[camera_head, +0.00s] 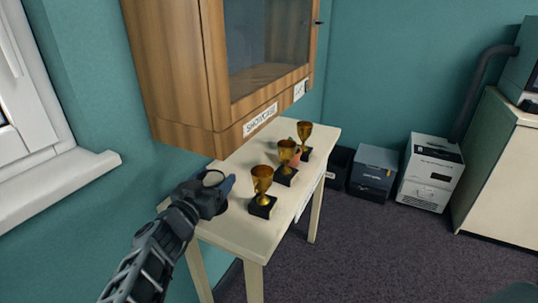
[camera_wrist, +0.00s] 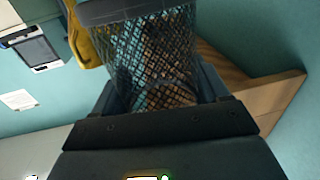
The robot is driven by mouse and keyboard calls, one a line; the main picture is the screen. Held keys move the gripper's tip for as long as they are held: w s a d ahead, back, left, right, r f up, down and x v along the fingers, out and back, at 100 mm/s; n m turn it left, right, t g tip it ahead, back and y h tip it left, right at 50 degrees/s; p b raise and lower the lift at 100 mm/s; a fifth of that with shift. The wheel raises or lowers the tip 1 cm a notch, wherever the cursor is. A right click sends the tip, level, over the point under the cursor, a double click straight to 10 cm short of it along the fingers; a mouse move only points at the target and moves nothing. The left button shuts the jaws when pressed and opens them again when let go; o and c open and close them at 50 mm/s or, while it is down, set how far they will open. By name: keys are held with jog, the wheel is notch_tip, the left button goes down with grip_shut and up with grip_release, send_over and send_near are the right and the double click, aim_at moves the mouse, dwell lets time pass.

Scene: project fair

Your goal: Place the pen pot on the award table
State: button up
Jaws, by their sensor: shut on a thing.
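The award table (camera_head: 240,225) is a pale table against the wall, with three gold trophies (camera_head: 262,182) on black bases standing along it. My gripper (camera_head: 219,184) is over the table's left end, left of the nearest trophy. In the wrist view, my gripper (camera_wrist: 160,98) is shut on the pen pot (camera_wrist: 150,50), a dark mesh cup that fills the upper middle. In the head view the pot is small and mostly hidden by the gripper; I cannot tell its gap to the tabletop.
A wooden showcase (camera_head: 180,75) hangs low over the table's back side. The front left of the tabletop is bare. Boxes (camera_head: 430,172) and a cabinet (camera_head: 500,170) stand at right. A window sill (camera_head: 60,185) juts out at left.

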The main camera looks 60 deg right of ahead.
jog(key=f+p+x, duration=0.1)
jog(key=x, duration=0.8)
jog(key=f+p+x, duration=0.1)
jog(key=f+x, duration=0.1)
jog(key=x, duration=0.7)
jog(key=shift+f, duration=0.3)
jog(key=shift+s+f, duration=0.1)
